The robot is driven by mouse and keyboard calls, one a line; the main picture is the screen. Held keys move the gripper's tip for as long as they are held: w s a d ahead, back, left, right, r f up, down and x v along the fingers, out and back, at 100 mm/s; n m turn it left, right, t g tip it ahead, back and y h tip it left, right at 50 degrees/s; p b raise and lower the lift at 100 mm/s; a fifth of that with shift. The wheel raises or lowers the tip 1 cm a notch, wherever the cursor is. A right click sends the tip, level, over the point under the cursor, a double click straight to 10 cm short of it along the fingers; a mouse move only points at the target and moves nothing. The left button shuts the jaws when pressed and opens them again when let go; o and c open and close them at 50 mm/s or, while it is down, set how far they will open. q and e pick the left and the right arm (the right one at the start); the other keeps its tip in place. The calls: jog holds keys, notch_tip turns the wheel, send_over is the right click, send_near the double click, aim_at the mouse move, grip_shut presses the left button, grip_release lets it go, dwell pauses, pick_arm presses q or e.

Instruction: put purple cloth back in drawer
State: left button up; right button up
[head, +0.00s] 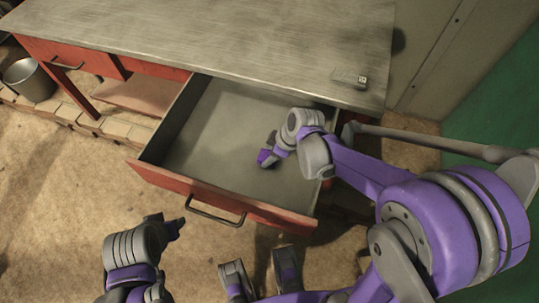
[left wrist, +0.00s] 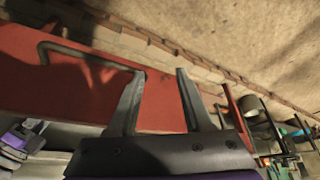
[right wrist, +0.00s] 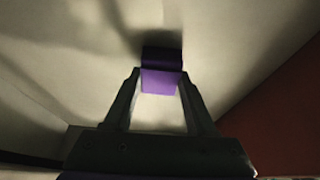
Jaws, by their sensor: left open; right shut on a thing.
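The purple cloth (head: 264,156) shows as a small patch at my right gripper, inside the open drawer. In the right wrist view the cloth (right wrist: 162,60) is a small folded piece between the fingertips, close over the grey drawer floor; I cannot tell whether it touches. My right gripper (head: 270,161) is shut on it. The drawer (head: 205,125) is pulled out, with a grey inside and red front. My left gripper (head: 180,225) is open and empty, outside the drawer front. In the left wrist view its open fingers (left wrist: 160,75) face the red front (left wrist: 85,85).
The workbench top (head: 220,40) lies above and behind the drawer. The drawer handle (head: 215,212) sticks out at the front. A metal bucket (head: 30,80) stands at the far left. A small object (head: 350,79) lies on the bench. The rest of the drawer floor looks empty.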

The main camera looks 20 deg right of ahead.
jog(key=shift+f, duration=0.2)
jog(key=o, duration=0.9)
jog(key=shift+f, duration=0.1)
jog(key=shift+c, duration=0.2)
jog(key=o, duration=0.5)
jog(key=shift+c, duration=0.2)
jog(key=shift+r, duration=0.2)
jog(key=p+v, duration=0.2)
jog(key=v, duration=1)
